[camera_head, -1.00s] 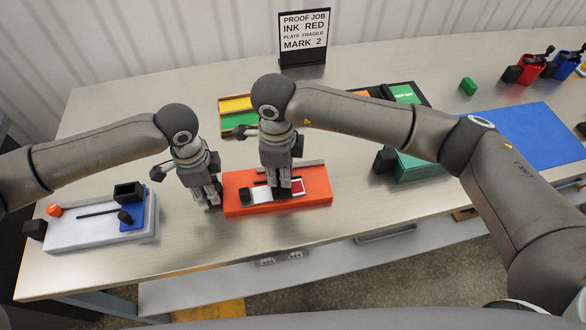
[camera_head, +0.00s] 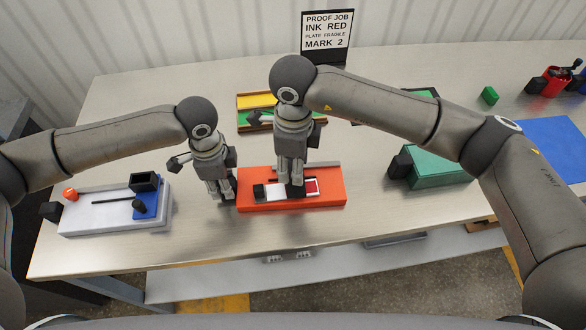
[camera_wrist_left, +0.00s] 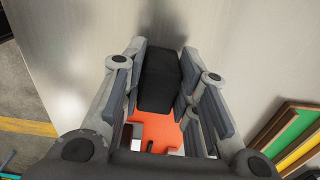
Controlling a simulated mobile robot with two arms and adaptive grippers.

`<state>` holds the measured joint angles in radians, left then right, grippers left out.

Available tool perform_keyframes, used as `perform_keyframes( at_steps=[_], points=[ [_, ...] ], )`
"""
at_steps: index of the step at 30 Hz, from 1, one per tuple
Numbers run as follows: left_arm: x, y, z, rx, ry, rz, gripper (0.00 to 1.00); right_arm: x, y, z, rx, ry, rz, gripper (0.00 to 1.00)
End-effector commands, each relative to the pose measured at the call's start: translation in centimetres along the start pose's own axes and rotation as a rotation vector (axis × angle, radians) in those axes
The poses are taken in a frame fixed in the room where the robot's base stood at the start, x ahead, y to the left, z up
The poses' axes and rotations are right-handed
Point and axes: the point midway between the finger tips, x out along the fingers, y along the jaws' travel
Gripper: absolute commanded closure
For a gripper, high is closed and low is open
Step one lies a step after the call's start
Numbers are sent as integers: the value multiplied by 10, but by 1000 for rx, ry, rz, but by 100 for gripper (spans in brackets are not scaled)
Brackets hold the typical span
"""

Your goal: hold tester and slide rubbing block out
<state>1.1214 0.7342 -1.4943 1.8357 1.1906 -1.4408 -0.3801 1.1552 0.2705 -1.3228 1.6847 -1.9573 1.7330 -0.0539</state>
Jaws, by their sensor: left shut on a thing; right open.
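The orange tester (camera_head: 330,198) lies flat on the table in the head view. Its top carries a white strip, a red patch at the right and a small black block (camera_head: 258,191) at the left. My left gripper (camera_head: 227,194) is at the tester's left end. In the left wrist view it is shut on a black handle (camera_wrist_left: 160,80) that joins the orange body. My right gripper (camera_head: 295,191) is open, low over the middle of the tester. Its fingers and arm hide what lies between them, so I cannot identify the rubbing block for certain.
A grey-white tray (camera_head: 100,220) with a blue pad stands at the left. A yellow and green tray (camera_head: 255,102) lies behind the grippers. A green box (camera_head: 440,172) stands at the right, a sign (camera_head: 327,35) at the back. Bare table lies in front of the tester.

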Motion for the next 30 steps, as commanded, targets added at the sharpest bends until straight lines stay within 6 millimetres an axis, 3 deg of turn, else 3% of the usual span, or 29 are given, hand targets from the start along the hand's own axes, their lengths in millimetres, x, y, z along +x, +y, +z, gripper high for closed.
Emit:
perform_keyframes(
  at_steps=[6, 12, 27, 28, 30],
  points=[
    [-1, -1, 0, -1, 1, -1, 100, -50, -1, 1, -1, -2, -5, 60],
    [0, -1, 0, -1, 1, -1, 100, -80, -1, 0, -2, -2, -2, 60],
    [-1, -1, 0, -1, 1, -2, 100, -90, 0, 0, -2, -1, 0, 60],
    [-1, -1, 0, -1, 1, -2, 70, -90, 0, 0, -2, -1, 0, 60],
    [-1, -1, 0, 0, 1, -2, 62, -90, 0, 0, -2, -1, 0, 60]
  ],
)
